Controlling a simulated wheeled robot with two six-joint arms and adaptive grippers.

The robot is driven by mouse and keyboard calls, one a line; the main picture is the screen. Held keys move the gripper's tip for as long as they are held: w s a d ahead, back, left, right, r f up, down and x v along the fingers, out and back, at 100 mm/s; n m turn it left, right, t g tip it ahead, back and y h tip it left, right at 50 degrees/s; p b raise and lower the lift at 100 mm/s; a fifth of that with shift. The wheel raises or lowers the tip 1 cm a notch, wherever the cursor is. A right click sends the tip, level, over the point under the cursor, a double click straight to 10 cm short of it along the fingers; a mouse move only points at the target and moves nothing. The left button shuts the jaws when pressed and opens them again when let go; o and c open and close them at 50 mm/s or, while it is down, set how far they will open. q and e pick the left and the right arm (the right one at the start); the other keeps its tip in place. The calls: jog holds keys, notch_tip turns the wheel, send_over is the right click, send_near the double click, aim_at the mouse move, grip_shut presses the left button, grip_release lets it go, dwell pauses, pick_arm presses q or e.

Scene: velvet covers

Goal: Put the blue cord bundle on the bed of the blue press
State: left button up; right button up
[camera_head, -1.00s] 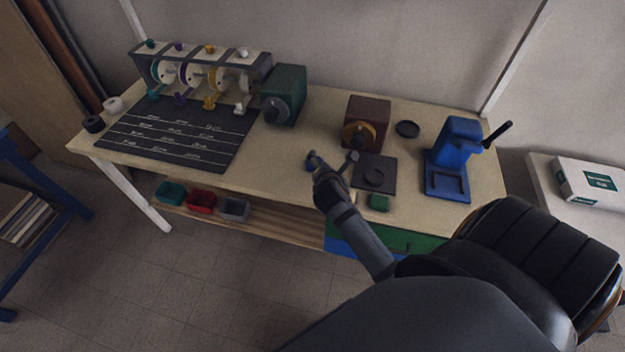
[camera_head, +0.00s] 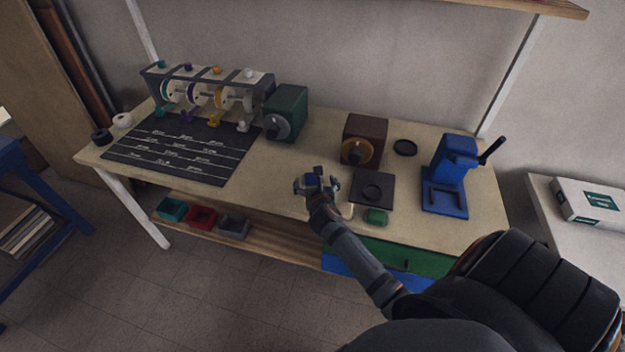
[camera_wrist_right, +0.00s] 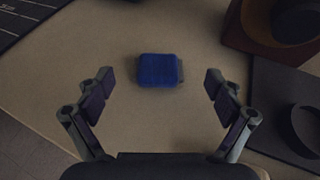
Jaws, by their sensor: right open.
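The blue cord bundle (camera_wrist_right: 158,70) lies on the tabletop, seen in the right wrist view as a small blue block just ahead of and between the fingertips. My right gripper (camera_wrist_right: 158,82) is open and empty above the table, its fingers on either side of the bundle and not touching it. In the head view my right gripper (camera_head: 317,184) mostly covers the bundle near the table's front edge. The blue press (camera_head: 455,175) stands at the right end of the table, with a lever on its right. Its bed (camera_head: 446,203) is a low framed plate and looks empty. My left gripper does not show.
A dark square plate with a ring (camera_head: 372,189) and a green block (camera_head: 376,216) lie between my right gripper and the press. A green machine (camera_head: 286,113), spool rack and black mat (camera_head: 185,150) fill the left.

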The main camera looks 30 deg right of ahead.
aim_at(312, 176)
jog(key=x, duration=0.5)
jog(key=shift+a+f, duration=0.15)
jog(key=shift+f, duration=0.15)
jog(key=shift+r, duration=0.1)
jog(key=shift+c, duration=0.6)
jog(key=c, duration=1)
